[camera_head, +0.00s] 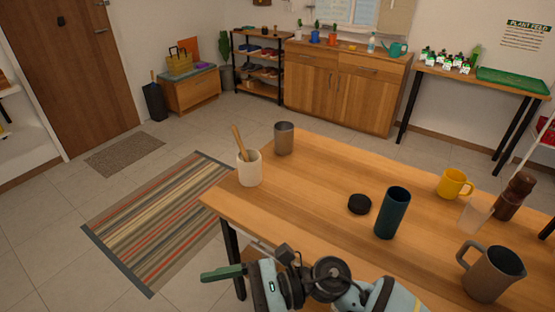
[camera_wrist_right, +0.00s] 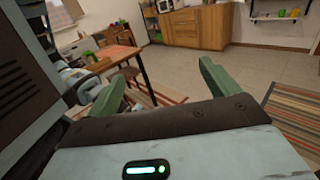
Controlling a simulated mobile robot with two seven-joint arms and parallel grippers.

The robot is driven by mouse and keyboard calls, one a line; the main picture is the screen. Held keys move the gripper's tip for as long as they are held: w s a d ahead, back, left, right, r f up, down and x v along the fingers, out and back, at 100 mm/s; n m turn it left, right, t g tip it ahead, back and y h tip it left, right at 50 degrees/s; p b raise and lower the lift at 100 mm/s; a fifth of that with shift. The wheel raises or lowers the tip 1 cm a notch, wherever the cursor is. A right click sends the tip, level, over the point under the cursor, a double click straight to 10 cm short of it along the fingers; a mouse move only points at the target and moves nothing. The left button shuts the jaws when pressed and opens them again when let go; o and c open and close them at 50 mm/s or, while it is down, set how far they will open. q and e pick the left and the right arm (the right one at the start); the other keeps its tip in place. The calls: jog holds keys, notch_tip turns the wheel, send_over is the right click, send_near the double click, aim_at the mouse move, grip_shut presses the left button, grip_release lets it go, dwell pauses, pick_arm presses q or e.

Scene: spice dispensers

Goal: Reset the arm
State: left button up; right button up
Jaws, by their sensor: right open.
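My right gripper (camera_head: 222,272) is at the bottom of the head view, with its arm coming in from the lower right. It is beside the near left edge of the wooden table (camera_head: 310,195), and its green finger points left. In the right wrist view my right gripper (camera_wrist_right: 168,68) has its two green fingers spread well apart, with nothing between them. Floor and part of a striped rug show beyond it. My left gripper does not show in the head view.
On the table are a cream cup (camera_head: 249,170) with a wooden utensil, a grey cup (camera_head: 284,138), a dark teal tumbler (camera_head: 392,212), a black lid (camera_head: 359,204), a yellow mug (camera_head: 454,184) and a brown pitcher (camera_head: 492,272). Floor and a striped rug (camera_head: 160,220) lie left.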

jog(key=w+d+f+n+t+h, duration=0.25)
jog(key=d+n+t, duration=0.35)
jog(key=n, duration=0.6)
jog(key=w+d+f+n+t+h, duration=0.1)
jog(key=d+f+n+t+h, duration=0.2)
jog(key=n+t, duration=0.6)
jog(key=w+d+f+n+t+h, duration=0.15)
jog(key=d+f+n+t, duration=0.3)
jog(key=n, duration=0.95)
jog(key=s+d+f+m+g+h, duration=0.6)
jog(key=s+d+f+m+h, duration=0.2)
jog(key=s+d+f+m, duration=0.8)
notch_tip(320, 180, down, 2)
jog(key=shift+s+d+f+m+h+p, duration=0.15)
jog(key=shift+s+m+h+p, duration=0.15)
jog(key=shift+s+m, duration=0.75)
jog(key=shift+s+n, duration=0.15)
jog(key=shift+n, duration=0.1)
jog(key=shift+s, duration=0.1)
